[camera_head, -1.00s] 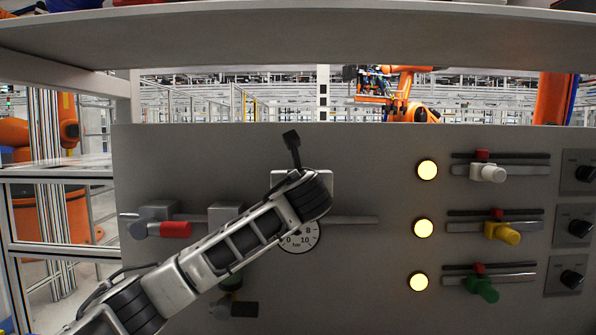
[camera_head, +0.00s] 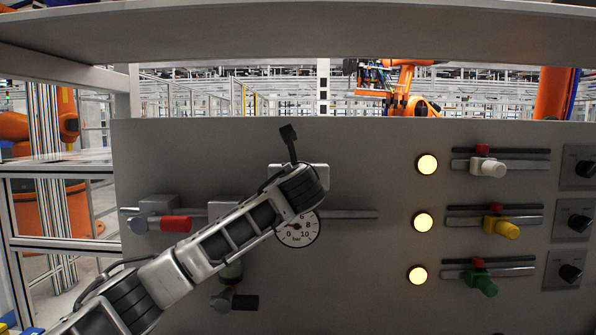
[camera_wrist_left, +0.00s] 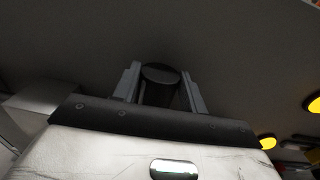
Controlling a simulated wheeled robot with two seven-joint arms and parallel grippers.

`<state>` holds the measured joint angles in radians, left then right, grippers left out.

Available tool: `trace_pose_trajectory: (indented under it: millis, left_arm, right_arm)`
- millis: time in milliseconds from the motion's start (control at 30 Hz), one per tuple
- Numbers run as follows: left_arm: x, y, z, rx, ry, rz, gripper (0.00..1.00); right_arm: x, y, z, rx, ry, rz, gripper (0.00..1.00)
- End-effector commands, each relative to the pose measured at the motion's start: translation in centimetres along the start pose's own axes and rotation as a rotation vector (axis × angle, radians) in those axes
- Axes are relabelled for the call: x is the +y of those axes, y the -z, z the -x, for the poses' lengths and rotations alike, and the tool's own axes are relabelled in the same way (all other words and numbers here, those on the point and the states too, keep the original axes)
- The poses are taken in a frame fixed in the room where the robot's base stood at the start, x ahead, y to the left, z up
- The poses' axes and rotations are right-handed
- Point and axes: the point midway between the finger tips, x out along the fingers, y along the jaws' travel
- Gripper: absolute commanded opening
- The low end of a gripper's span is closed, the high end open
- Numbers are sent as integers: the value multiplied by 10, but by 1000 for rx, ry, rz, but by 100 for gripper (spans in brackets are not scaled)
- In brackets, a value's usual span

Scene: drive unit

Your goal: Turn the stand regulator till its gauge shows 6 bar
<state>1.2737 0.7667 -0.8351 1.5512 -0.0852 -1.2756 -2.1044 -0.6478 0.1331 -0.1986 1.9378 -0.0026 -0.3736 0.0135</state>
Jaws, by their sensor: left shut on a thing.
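The round white gauge (camera_head: 301,233) sits on the grey panel, partly covered at its upper left by my left arm. Its 0, 6, 8, 10 and "bar" show. The red needle points left, on the low side of the scale; its exact value is hard to read. The dark regulator knob (camera_wrist_left: 160,74) is between the two fingers of my left gripper (camera_wrist_left: 161,82) in the left wrist view, and the gripper is shut on it. In the head view my left wrist hides the knob and fingers. My right gripper is not in view.
A red-handled valve (camera_head: 175,223) is on the pipe to the left, and a dark-handled valve (camera_head: 243,302) is below my arm. Yellow lamps (camera_head: 423,223), coloured slide levers (camera_head: 502,229) and black knobs (camera_head: 578,225) are to the right. A shelf (camera_head: 300,35) overhangs the panel.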

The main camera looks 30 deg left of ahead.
Motion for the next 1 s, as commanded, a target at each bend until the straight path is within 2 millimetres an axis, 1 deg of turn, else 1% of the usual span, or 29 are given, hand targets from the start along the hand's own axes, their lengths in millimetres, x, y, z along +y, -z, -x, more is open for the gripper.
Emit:
trace_pose_trajectory:
  millis: [167, 700, 1000]
  left_arm:
    - [4, 0, 0, 1, 97, -1, 19]
    - [10, -1, -2, -1, 505, 1, 19]
    - [11, 0, -3, -1, 623, 0, 19]
  right_arm:
    - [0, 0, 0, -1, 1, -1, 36]
    - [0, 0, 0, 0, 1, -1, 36]
    - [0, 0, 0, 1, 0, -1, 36]
